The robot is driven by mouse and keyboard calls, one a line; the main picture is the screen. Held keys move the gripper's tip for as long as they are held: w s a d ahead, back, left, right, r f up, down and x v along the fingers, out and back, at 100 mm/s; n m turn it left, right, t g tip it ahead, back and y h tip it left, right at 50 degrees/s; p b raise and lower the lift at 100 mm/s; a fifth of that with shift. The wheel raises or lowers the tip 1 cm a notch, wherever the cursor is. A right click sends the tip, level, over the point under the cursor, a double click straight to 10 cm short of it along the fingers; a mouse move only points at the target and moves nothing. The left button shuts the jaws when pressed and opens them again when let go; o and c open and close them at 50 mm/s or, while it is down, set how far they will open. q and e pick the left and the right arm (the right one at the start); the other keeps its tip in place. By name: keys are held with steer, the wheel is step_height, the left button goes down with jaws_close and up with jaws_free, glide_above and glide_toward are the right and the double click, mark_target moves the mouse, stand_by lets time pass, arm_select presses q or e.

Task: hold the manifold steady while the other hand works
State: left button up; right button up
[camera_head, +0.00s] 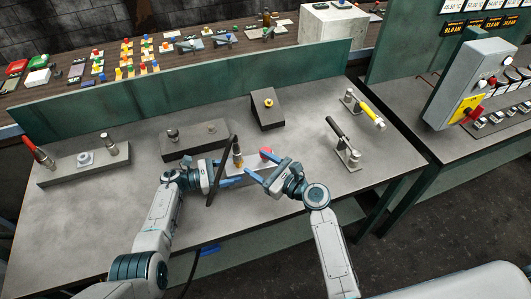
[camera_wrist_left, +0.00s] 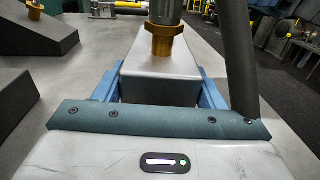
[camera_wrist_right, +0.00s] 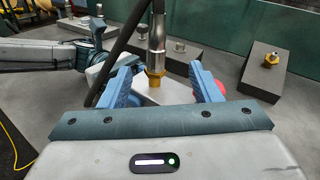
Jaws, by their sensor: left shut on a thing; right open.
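The manifold is a pale grey block (camera_wrist_left: 160,82) with a brass fitting (camera_wrist_left: 161,40) and an upright metal cylinder on top. In the left wrist view it sits between the blue fingers of my left gripper (camera_wrist_left: 160,88), which is shut on it. The fitting also shows in the head view (camera_head: 238,161). My right gripper (camera_head: 258,164) is open at the manifold's right side. In the right wrist view the fitting (camera_wrist_right: 154,79) stands beyond and between its spread fingers, with the block partly hidden below. A black hose (camera_head: 219,172) rises close beside the manifold.
A red round part (camera_head: 265,152) lies by the right gripper. Behind are a dark block with posts (camera_head: 195,142) and a wedge with a brass ring (camera_head: 266,110). Two levers, black (camera_head: 342,135) and yellow (camera_head: 368,111), stand right. Another post block (camera_head: 84,162) is left. The front-left bench is clear.

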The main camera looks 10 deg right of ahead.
steer(key=s+d+f+m+t+h, duration=0.4)
steer(key=d+m+h, duration=0.1)
steer(key=d+m, duration=0.1)
steer(key=shift+h, duration=0.4)
steer(key=x, duration=1.1)
steer(key=shift+w+r, duration=0.1)
steer(key=shift+w, duration=0.3)
steer(key=c, duration=1)
steer(key=shift+d+y, duration=0.1)
steer(key=shift+y, duration=0.5)
